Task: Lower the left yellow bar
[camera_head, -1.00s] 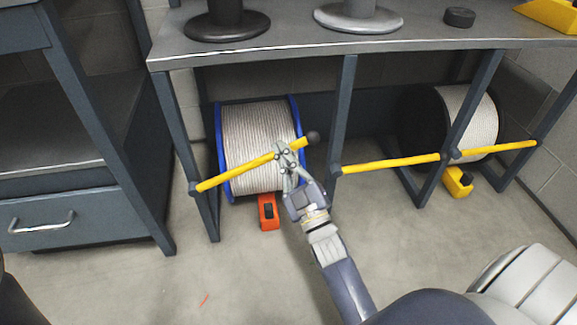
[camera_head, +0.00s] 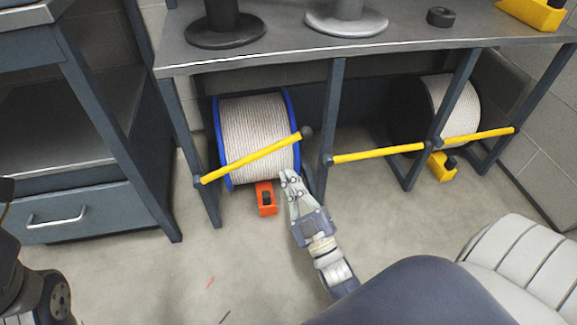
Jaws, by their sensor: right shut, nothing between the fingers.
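The left yellow bar (camera_head: 250,160) slants across the front of the left bay. Its left end meets the left post low down, and its right end is higher, with a dark round knob (camera_head: 306,131) near the middle post. Behind it stands a blue-flanged reel of pale cable (camera_head: 240,125). My right gripper (camera_head: 287,176) is shut and empty. It is below the bar's right part, apart from it in the picture, near the reel's lower right edge. My left gripper is not in view.
Another yellow bar (camera_head: 380,153) runs across the right bays, before a second reel (camera_head: 463,108). An orange block (camera_head: 265,198) and a yellow block (camera_head: 441,167) sit on the floor. A drawer cabinet (camera_head: 80,212) stands at left. The front floor is mostly clear.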

